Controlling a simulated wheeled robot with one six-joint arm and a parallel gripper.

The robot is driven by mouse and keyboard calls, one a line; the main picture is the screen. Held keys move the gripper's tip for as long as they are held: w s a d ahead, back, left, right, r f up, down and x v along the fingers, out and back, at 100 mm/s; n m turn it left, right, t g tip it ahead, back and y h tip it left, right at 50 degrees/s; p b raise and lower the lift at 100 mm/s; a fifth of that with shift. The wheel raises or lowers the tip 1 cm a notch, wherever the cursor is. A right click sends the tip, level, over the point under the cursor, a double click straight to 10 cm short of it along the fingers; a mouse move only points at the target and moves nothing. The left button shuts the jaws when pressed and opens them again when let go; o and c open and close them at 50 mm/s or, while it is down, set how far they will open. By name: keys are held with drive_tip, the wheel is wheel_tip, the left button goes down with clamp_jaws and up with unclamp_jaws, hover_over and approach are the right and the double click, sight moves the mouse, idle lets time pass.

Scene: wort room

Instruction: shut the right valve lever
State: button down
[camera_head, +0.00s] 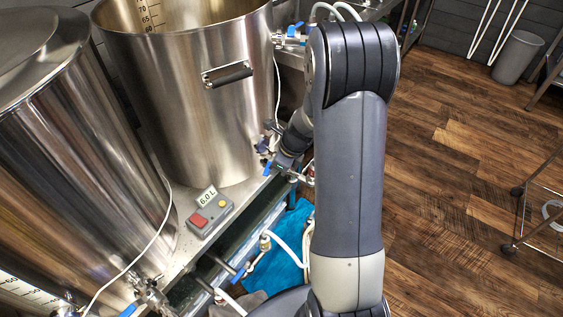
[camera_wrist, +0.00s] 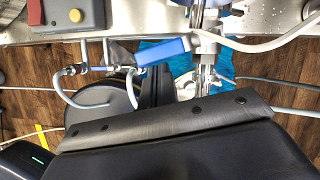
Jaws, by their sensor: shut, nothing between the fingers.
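The right valve lever, a blue handle (camera_head: 267,168), shows in the head view low on the front of the right steel kettle (camera_head: 200,110), beside my gripper (camera_head: 283,161). In the wrist view the blue lever (camera_wrist: 166,51) lies nearly level across the picture, with its right end at a shiny metal valve (camera_wrist: 207,48). My gripper is shut, its dark fingers (camera_wrist: 154,78) just below the lever in that view. Nothing is between them. I cannot tell whether they touch the lever. My arm hides part of the valve in the head view.
A grey box (camera_head: 208,213) with red and yellow buttons sits on the bench left of the valve. Another blue lever (camera_head: 240,272) is on lower piping, near white hoses and a blue cloth (camera_head: 278,268). A steel vessel (camera_head: 75,150) stands left. The wooden floor at right is mostly clear.

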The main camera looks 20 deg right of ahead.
drive_tip(key=shift+w+a+m+t+h+p, duration=0.15)
drive_tip(key=shift+w+a+m+p, duration=0.1)
drive_tip(key=shift+a+m+p, duration=0.3)
drive_tip(key=shift+w+a+m+t+h+p, duration=0.2)
drive_tip(key=shift+a+m+p, duration=0.25)
drive_tip(key=shift+p, duration=0.2)
drive_tip(key=p+v, duration=0.8)
drive_tip(key=v, duration=0.2)
drive_tip(key=shift+a+f, duration=0.1)
drive_tip(key=shift+a, duration=0.05)
drive_tip(key=b+x, duration=0.8)
drive_tip(key=x, duration=0.2)
idle(0.4)
